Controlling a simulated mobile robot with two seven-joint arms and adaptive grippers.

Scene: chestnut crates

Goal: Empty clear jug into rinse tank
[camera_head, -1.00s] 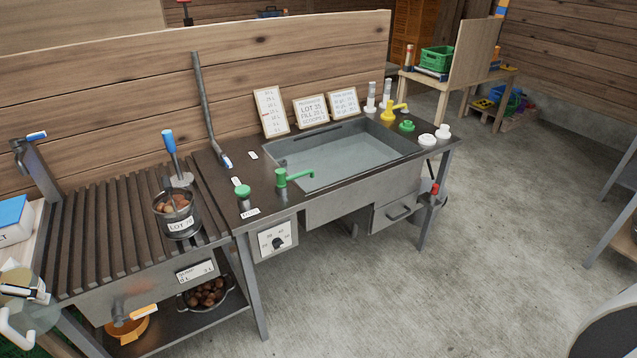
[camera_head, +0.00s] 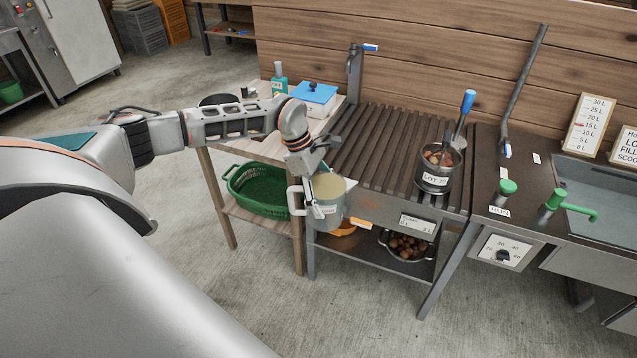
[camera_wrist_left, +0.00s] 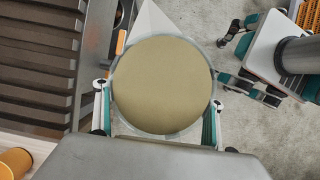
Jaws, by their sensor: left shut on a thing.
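The clear jug (camera_head: 328,198) has a white handle and holds a murky yellowish-brown liquid. My left gripper (camera_head: 308,172) is shut on the jug and holds it upright in the air at the front left corner of the slatted drainboard. In the left wrist view the jug (camera_wrist_left: 163,85) is seen from above, between the two fingers, its round liquid surface filling the middle. The rinse tank (camera_head: 605,200) is at the far right, cut by the picture's edge; a green tap (camera_head: 560,203) stands at its near left. My right gripper is not in view.
The slatted drainboard (camera_head: 385,130) carries a pot labelled LOT 70 (camera_head: 436,180). A blue-lidded box (camera_head: 315,97) stands on the wooden table at left. A green basket (camera_head: 262,190) and a colander of chestnuts (camera_head: 408,252) sit on lower shelves. Floor in front is clear.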

